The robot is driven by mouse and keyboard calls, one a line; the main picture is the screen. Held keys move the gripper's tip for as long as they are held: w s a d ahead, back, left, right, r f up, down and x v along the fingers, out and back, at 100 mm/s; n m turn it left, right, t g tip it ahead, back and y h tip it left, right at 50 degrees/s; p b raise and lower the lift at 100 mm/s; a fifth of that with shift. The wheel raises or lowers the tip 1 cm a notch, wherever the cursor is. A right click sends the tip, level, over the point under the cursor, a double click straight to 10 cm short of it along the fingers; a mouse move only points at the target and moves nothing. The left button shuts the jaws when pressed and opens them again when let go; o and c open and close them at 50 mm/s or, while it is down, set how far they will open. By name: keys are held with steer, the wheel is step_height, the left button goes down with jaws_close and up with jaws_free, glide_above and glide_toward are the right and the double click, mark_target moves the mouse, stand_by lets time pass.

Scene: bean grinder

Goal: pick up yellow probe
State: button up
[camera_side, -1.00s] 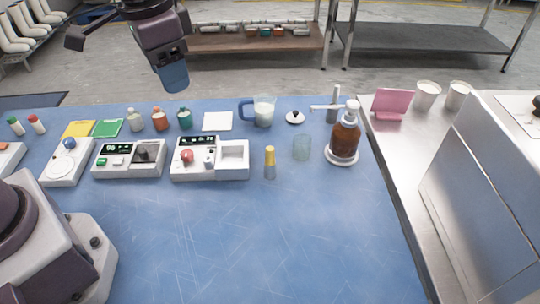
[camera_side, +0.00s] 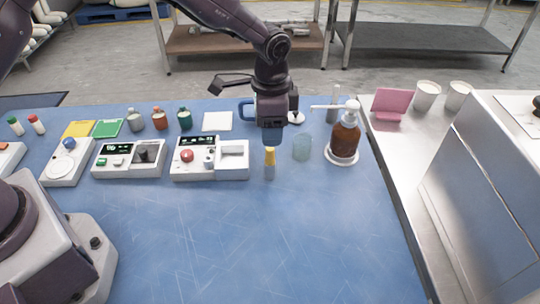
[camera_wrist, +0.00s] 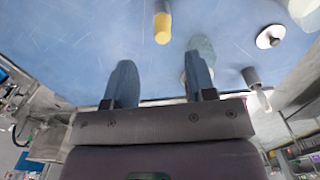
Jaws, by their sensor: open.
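The yellow probe (camera_side: 270,157) has a yellow upper part and a grey lower part, and stands upright on the blue table just right of the white device with the red button. My gripper (camera_side: 272,138) is directly above and behind it in the side view, pointing down. In the wrist view the probe (camera_wrist: 162,27) is at the top, beyond the two blue fingers. The gripper (camera_wrist: 160,75) is open there, with nothing between the fingers. In the side view the fingertips nearly overlap the probe's top; I cannot tell the exact gap.
A clear glass (camera_side: 302,147) stands close right of the probe, and a brown pump bottle (camera_side: 344,138) is further right. The white device (camera_side: 210,160) is close left. The table front is clear.

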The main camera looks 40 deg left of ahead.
mark_target(270, 148)
steer(key=shift+a+f, duration=0.2)
steer(key=shift+f, duration=3.25)
jaws_close()
